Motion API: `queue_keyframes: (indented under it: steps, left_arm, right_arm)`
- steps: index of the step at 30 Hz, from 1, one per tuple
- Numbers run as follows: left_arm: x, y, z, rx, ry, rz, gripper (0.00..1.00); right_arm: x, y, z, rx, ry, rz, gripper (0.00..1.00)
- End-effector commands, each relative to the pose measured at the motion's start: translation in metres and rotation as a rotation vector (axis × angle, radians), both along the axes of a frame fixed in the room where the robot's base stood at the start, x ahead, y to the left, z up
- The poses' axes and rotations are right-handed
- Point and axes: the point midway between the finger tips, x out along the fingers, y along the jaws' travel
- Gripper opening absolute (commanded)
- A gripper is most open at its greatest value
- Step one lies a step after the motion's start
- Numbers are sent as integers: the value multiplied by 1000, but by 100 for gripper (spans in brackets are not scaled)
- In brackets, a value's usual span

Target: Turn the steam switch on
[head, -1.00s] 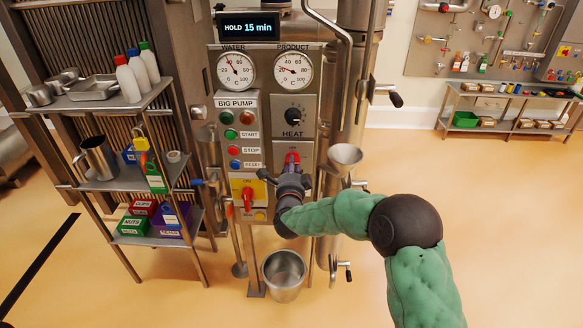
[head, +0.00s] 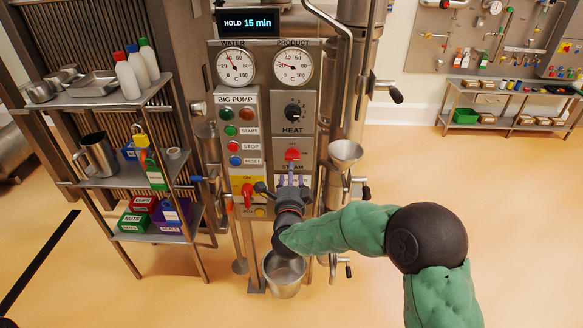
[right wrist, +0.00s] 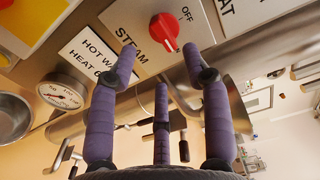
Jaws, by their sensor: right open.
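The steam switch is a red rotary knob (head: 292,154) on a grey plate marked STEAM, below the HEAT dial on the panel. In the right wrist view the red knob (right wrist: 164,30) shows near the top, with OFF printed beside it. My right gripper (head: 290,180) is just below the knob in the head view, apart from it. In the right wrist view the gripper's purple fingers (right wrist: 160,75) are spread open and empty, pointing toward the panel below the knob. My left gripper is not in view.
A red-handled switch on a yellow plate (head: 247,190) is left of my gripper. A metal funnel (head: 345,152) and pipes stand to the right. A steel bucket (head: 284,275) is below. A shelf (head: 110,96) with bottles and bins is at left.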

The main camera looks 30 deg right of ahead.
Motion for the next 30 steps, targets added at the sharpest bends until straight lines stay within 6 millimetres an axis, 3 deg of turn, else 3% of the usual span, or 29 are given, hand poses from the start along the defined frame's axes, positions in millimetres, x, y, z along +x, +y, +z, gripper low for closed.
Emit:
queue_keyframes:
  steps: [3, 10, 30]
  left_arm:
    - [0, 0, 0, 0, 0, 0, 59]
    - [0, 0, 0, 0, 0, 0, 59]
    - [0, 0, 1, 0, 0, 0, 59]
  right_arm:
    - [-19, 12, 0, 0, 0, 1, 49]
    - [-40, 25, 0, -1, -1, 0, 49]
    - [-43, 28, -2, -4, 9, 4, 49]
